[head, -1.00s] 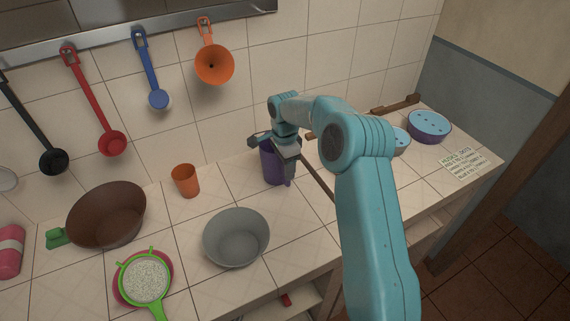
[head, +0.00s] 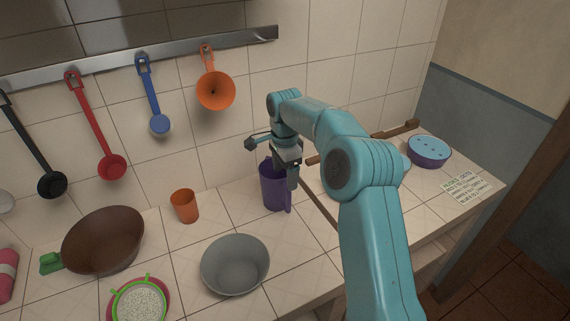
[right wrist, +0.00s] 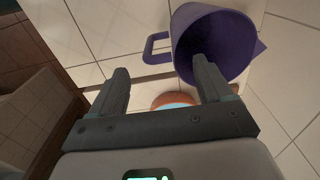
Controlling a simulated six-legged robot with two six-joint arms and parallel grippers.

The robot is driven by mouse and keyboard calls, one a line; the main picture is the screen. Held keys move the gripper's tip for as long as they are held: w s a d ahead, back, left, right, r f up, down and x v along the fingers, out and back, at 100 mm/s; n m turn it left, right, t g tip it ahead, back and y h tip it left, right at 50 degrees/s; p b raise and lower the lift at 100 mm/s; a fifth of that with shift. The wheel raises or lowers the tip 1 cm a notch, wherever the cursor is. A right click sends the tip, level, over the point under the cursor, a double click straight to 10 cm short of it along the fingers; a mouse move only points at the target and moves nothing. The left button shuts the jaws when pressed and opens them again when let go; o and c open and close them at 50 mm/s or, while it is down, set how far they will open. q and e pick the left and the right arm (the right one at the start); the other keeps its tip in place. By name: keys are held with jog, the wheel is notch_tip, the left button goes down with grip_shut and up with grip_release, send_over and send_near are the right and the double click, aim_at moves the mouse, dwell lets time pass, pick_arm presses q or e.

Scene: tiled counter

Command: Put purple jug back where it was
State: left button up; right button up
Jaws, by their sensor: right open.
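The purple jug (head: 273,190) stands upright on the tiled counter near the wall, to the right of the orange cup. My right gripper (head: 272,162) is above its rim, with one finger overlapping the jug's right side in the head view. In the right wrist view the jug (right wrist: 208,45) shows its open mouth, and its handle points left. There the right gripper (right wrist: 162,82) has its fingers wide apart with nothing between them. My left gripper is out of view.
An orange cup (head: 184,206), grey bowl (head: 236,265) and brown bowl (head: 103,240) stand left of the jug. A blue-topped purple container (head: 429,151) and a note card (head: 466,188) are at the right. Utensils hang from a wall rail (head: 150,58).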

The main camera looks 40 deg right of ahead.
notch_tip(320, 180, up, 4)
jog(key=shift+r, duration=0.35)
dwell(0.4)
